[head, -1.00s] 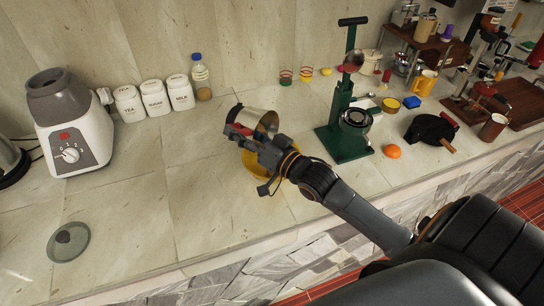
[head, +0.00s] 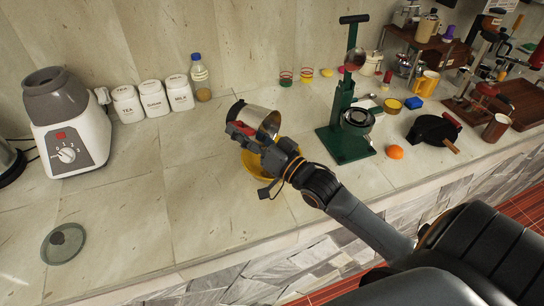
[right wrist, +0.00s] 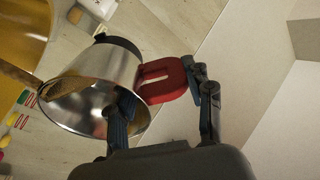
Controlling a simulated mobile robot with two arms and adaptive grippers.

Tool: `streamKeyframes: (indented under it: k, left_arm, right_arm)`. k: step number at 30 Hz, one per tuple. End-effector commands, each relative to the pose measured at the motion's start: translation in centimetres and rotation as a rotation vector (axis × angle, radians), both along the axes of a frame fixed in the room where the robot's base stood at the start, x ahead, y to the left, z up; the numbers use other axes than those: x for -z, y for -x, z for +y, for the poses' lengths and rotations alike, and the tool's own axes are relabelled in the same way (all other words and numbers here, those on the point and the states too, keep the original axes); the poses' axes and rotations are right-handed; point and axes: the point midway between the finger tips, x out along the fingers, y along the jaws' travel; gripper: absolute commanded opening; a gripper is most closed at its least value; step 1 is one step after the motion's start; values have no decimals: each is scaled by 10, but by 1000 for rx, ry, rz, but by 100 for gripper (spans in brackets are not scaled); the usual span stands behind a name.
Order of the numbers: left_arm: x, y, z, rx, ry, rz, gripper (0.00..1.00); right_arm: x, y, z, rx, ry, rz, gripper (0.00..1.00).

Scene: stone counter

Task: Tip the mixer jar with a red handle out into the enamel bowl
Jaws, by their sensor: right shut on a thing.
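The steel mixer jar (head: 255,114) with a red handle (head: 240,129) is tilted in the air above the yellow enamel bowl (head: 252,166). My right gripper (head: 250,138) is shut on the red handle. In the right wrist view the jar (right wrist: 112,72) has its open mouth toward the lower left, and its red handle (right wrist: 160,80) is between the fingers. Brown contents (right wrist: 68,88) show at the mouth, and a brown streak runs from it toward the left edge. Part of the bowl (right wrist: 22,35) shows at upper left. My arm hides much of the bowl in the head view. My left gripper is out of view.
A green press (head: 346,140) stands right of the bowl, with an orange (head: 395,152) and a black pan (head: 432,130) beyond. A white mixer base (head: 75,140), white canisters (head: 154,100) and a bottle (head: 200,78) stand at left. A lid (head: 62,244) lies front left.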

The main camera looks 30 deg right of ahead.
Motion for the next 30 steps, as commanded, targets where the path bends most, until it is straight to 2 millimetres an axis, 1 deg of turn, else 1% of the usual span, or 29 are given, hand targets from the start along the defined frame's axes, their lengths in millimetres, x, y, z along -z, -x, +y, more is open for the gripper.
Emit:
streamKeyframes:
  k: [3,30]
  left_arm:
    - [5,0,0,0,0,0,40]
    - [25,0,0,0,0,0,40]
  right_arm:
    - [-1,1,0,0,-5,-18,0]
    - [-3,10,-4,1,-40,-112,0]
